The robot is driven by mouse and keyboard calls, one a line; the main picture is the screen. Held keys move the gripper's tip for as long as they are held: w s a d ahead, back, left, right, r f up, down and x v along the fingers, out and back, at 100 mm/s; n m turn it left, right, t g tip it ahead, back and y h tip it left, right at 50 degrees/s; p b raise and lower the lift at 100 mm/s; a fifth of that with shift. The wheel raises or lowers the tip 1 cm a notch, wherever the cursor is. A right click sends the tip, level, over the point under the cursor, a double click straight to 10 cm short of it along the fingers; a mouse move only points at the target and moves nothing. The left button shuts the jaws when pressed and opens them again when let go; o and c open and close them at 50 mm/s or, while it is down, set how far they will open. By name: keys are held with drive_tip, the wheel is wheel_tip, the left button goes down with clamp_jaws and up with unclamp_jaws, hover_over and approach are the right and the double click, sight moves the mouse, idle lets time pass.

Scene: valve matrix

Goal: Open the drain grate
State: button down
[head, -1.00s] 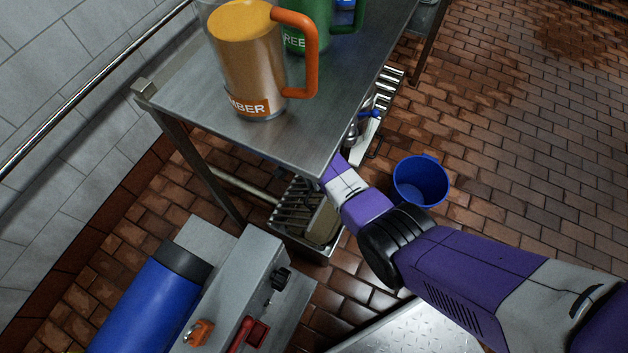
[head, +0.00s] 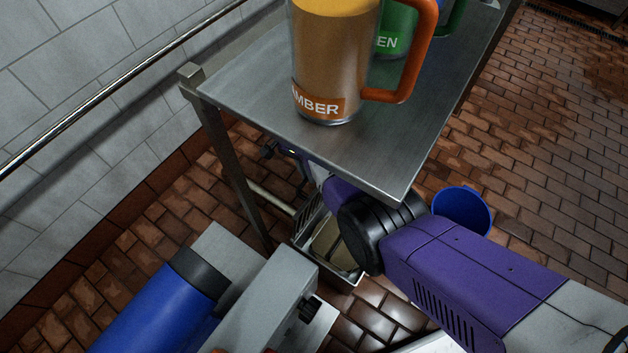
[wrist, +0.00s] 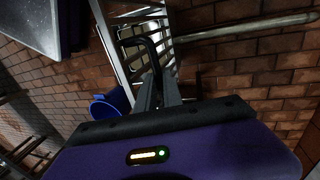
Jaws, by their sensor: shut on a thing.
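The drain (head: 345,245) is a metal-rimmed trough in the brick floor under the steel table, partly hidden by my arm. Part of its slatted grate (head: 308,214) shows at the left side of the trough. In the wrist view the pale slatted grate (wrist: 163,62) lies just beyond my fingers, with a dark bent handle (wrist: 152,48). My gripper (wrist: 158,88) is shut on the dark handle. In the head view the table and my purple arm hide most of the grip. How far the grate is tilted cannot be told.
The steel table (head: 260,105) stands over the drain, bearing an amber jug (head: 335,60) and a green jug (head: 398,25). A blue cylinder (head: 160,305) and grey box (head: 265,305) are at front left.

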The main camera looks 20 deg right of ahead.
drive_tip(key=shift+w+a+f+g+b, duration=0.35)
drive_tip(key=shift+w+a+g+b, duration=0.1)
drive_tip(key=shift+b, duration=0.4)
drive_tip(key=c, duration=1.5)
unclamp_jaws()
drive_tip(key=shift+w+r+h, duration=0.1)
drive_tip(key=shift+r+h, duration=0.05)
drive_tip(key=shift+h, duration=0.15)
drive_tip(key=shift+r, duration=0.1)
drive_tip(key=shift+d+p, duration=0.1)
drive_tip(key=shift+p, duration=0.2)
